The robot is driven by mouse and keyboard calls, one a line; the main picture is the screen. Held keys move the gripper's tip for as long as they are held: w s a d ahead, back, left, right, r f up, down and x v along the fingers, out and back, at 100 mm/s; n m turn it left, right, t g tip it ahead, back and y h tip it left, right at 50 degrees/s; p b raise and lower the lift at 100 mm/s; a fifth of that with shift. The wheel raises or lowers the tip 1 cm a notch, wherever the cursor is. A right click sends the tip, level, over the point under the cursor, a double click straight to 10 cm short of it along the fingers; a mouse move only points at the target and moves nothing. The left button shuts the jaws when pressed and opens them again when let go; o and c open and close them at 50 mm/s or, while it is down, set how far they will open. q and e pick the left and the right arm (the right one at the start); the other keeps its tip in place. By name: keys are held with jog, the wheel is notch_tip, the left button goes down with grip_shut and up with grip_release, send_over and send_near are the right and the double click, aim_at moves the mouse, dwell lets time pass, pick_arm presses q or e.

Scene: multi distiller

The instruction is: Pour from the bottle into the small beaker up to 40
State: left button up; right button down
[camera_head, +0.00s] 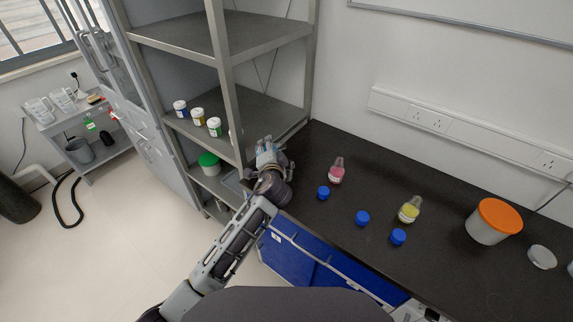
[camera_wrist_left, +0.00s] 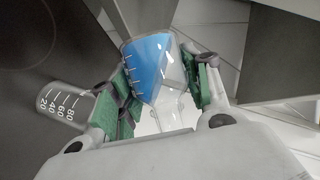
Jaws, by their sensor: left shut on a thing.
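My left gripper (camera_head: 267,158) is at the left end of the black counter, beside the shelf post. In the left wrist view my left gripper (camera_wrist_left: 164,80) has its green-padded fingers shut on a clear conical bottle (camera_wrist_left: 150,66) with blue liquid. The bottle looks tilted, with the liquid gathered on its left side. The clear small beaker (camera_wrist_left: 64,102), marked 20 to 80, stands left of the fingers, apart from the bottle. I cannot make out any liquid in it. In the head view the arm and gripper hide the beaker. My right gripper is not in view.
On the counter are a pink bottle (camera_head: 337,171), a yellow bottle (camera_head: 409,210), blue caps (camera_head: 362,218) and an orange-lidded tub (camera_head: 492,222). A metal shelf (camera_head: 228,95) with small jars rises close to my left gripper. The counter's back middle is clear.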

pick_arm(q)
jog(key=shift+r+m, duration=0.2)
jog(key=shift+m, duration=0.1)
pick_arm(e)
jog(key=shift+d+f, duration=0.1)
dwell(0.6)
pick_arm(q)
jog(key=shift+a+f+y, duration=0.1)
jog(key=shift+y, duration=0.2)
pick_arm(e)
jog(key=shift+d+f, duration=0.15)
pick_arm(q)
jog(key=shift+m+b, duration=0.3)
jog(key=shift+b, duration=0.15)
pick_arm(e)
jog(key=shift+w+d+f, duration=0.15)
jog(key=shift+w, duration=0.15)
pick_arm(q)
jog(key=shift+f+m+t+b, duration=0.25)
jog(key=shift+m+t+b, duration=0.05)
jog(key=shift+b, duration=0.05)
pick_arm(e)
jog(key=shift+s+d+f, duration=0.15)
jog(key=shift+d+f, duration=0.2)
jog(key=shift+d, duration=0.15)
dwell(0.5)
